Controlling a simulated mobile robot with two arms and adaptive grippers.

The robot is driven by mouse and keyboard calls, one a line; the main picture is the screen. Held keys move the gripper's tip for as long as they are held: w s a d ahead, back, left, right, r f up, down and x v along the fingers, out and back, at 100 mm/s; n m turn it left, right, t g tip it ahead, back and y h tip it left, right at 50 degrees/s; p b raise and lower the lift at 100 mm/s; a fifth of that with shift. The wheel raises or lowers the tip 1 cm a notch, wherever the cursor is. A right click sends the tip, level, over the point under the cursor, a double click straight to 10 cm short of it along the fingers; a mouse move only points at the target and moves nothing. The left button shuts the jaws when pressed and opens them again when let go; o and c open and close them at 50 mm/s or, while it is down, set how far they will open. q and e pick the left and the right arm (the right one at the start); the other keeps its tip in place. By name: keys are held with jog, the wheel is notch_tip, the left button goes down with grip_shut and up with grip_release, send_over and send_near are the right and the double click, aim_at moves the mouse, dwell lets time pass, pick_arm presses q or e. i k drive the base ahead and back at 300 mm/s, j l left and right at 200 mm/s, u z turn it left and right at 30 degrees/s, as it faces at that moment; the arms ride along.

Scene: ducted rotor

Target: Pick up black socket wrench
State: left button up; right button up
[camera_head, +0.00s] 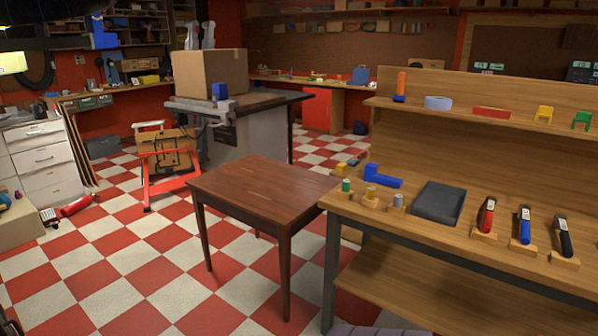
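A black tool (564,237) with a white label stands tilted in a small wooden holder (565,260) at the right end of the wooden workbench (410,226). It is the black one in a row with a red tool (487,214) and a blue tool (525,226), each in its own holder. It appears to be the black socket wrench, though its head is too small to make out. Neither of my grippers shows in the head view, so their distance from it cannot be told.
A dark grey pad (438,203) and a blue angled block (382,177) lie left of the tools. A shelf (480,117) with small coloured items runs above. A brown table (265,188) stands left of the workbench. The checkered floor (120,270) at left front is mostly open.

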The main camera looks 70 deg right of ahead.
aim_at(559, 222)
jog(key=z, duration=3.8)
jog(key=i+u, duration=0.1)
jog(key=i, duration=0.3)
